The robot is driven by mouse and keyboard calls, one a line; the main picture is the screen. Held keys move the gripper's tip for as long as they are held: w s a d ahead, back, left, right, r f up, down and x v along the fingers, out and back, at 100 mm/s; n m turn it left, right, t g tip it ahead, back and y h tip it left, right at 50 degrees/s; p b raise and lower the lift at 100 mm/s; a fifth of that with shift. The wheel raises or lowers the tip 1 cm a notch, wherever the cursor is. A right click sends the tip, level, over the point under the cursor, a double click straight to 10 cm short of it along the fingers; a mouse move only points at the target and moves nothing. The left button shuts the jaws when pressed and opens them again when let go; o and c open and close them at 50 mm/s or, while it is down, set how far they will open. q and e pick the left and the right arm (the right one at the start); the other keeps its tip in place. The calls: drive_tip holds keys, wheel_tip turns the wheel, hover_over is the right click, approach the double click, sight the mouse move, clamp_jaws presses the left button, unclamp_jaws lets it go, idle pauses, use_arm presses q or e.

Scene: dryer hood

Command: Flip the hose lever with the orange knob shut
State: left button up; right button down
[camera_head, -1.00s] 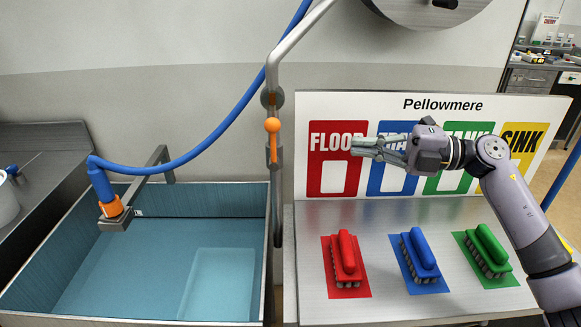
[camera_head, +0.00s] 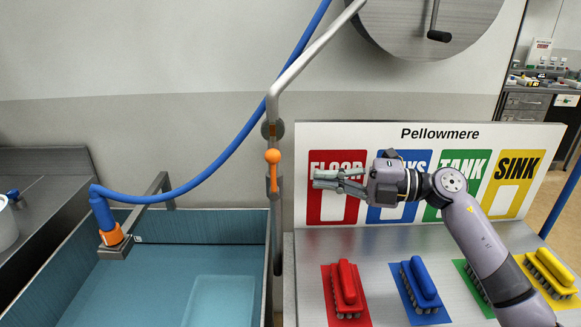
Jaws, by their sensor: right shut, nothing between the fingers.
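The hose lever with the orange knob (camera_head: 272,157) is on the upright metal pipe (camera_head: 275,108) between the sink and the counter. Its short orange and metal arm points upward, with the knob at the top. The blue hose (camera_head: 222,160) passes behind the pipe and curves down to an orange-collared nozzle (camera_head: 112,236) over the sink. My right gripper (camera_head: 316,180) is to the right of the lever, apart from it, fingers pointing left. It is shut and empty, in front of the red FLOOR panel. My left gripper is not in view.
The sink (camera_head: 180,270) with blue water fills the lower left. On the counter (camera_head: 390,250) lie red (camera_head: 347,285), blue (camera_head: 420,280) and yellow (camera_head: 551,270) brushes; my right arm hides most of the green one. The Pellowmere board (camera_head: 440,133) stands behind. A round metal hatch (camera_head: 430,22) is above.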

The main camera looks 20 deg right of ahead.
sight(273, 173)
drive_tip(key=p+x, duration=0.2)
drive_tip(key=x, duration=0.5)
